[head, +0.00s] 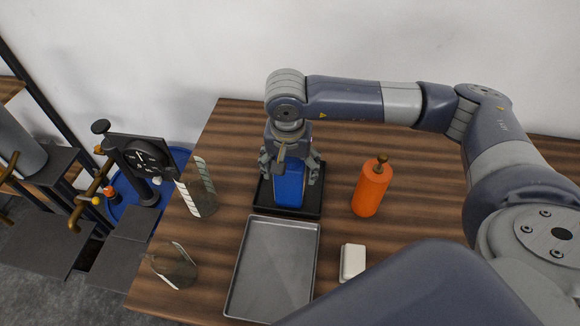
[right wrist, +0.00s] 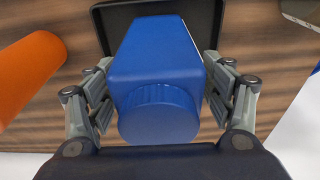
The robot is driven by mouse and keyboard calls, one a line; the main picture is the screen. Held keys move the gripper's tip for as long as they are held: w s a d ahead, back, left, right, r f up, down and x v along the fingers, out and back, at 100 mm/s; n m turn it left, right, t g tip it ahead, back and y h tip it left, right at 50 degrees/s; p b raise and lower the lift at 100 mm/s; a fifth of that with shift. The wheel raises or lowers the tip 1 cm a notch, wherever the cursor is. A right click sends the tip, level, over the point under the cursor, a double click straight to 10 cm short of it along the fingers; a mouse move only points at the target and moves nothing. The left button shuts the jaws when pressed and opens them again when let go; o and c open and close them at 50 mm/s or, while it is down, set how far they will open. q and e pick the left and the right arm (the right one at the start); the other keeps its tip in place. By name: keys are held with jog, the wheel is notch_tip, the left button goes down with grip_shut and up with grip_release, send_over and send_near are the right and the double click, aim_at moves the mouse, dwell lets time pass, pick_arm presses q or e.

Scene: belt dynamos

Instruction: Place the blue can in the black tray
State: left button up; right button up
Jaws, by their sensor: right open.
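The blue can (head: 289,188) stands in the black tray (head: 262,196) on the wooden table. In the right wrist view the blue can (right wrist: 155,60) has a round ridged cap toward the camera, and the black tray (right wrist: 212,18) shows behind it. My right gripper (head: 289,173) is above and around the can, with one finger on each side. In the wrist view the right gripper (right wrist: 160,100) is open, with narrow gaps beside the can. The can's far side and base are partly hidden. My left gripper is not in view.
An orange bottle (head: 369,190) stands right of the tray. A grey metal tray (head: 272,268) lies in front, with a white block (head: 352,262) beside it. Glass vessels (head: 199,190) (head: 174,266) stand at the left edge. A dark apparatus (head: 143,158) is left of the table.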

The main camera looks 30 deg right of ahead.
jog(key=r+b, duration=0.1)
jog(key=r, duration=0.2)
jog(key=r+b, duration=0.1)
jog(key=r, duration=0.3)
jog(key=s+a+r+b, duration=0.1)
jog(key=r, duration=0.3)
jog(key=shift+s, duration=0.1)
jog(key=shift+s+r, duration=0.1)
jog(key=shift+r, duration=0.45)
jog(key=shift+f, duration=0.1)
